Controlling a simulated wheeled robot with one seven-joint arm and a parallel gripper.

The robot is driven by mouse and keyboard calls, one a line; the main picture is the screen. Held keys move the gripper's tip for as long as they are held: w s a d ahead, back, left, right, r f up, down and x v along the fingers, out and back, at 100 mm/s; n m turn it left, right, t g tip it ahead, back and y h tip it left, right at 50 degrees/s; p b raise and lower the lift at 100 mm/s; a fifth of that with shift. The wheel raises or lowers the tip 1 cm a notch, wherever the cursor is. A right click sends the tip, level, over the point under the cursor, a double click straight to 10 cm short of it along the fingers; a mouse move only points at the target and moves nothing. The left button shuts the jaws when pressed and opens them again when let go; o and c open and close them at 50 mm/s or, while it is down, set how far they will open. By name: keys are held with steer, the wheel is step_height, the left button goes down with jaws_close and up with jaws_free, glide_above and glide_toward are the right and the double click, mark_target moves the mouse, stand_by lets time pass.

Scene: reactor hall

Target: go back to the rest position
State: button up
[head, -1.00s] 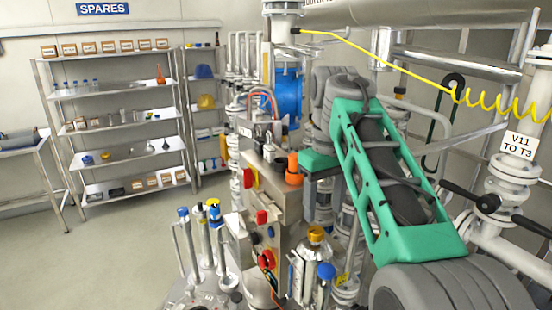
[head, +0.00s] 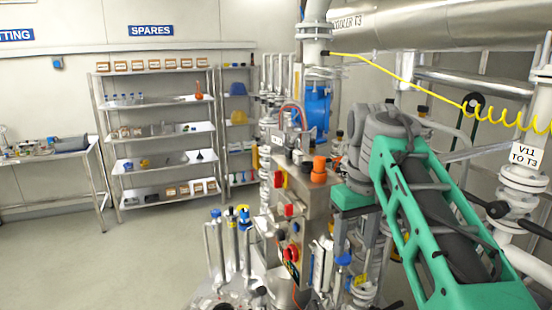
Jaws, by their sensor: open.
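My arm is in the head view at the right, with a long green link (head: 425,215) running from the lower right up to a grey joint (head: 392,130). A smaller green part (head: 349,196) of it lies left of the long link, close to the steel control box in the picture. I cannot make out my gripper or its fingertips. They seem hidden behind the arm and the crowded equipment.
A steel control box (head: 297,207) with a red knob and an orange cap stands mid-picture. Pipes and a V11 TO T3 valve (head: 523,185) crowd the right. A yellow coiled hose (head: 440,86) hangs above. Shelves (head: 160,100) and a bench (head: 45,155) stand left; the floor (head: 110,255) there is clear.

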steer(key=s+f+m+t+b, duration=0.1)
steer(key=s+f+m+t, duration=0.1)
steer(key=s+f, duration=0.4)
steer(key=s+f+m+t+b, duration=0.1)
steer(key=s+f, duration=0.5)
steer(key=f, duration=0.9)
steer(key=shift+s+a+m+t+b, duration=0.25)
steer(key=shift+s+m+t+b, duration=0.15)
steer(key=shift+t+b, duration=0.1)
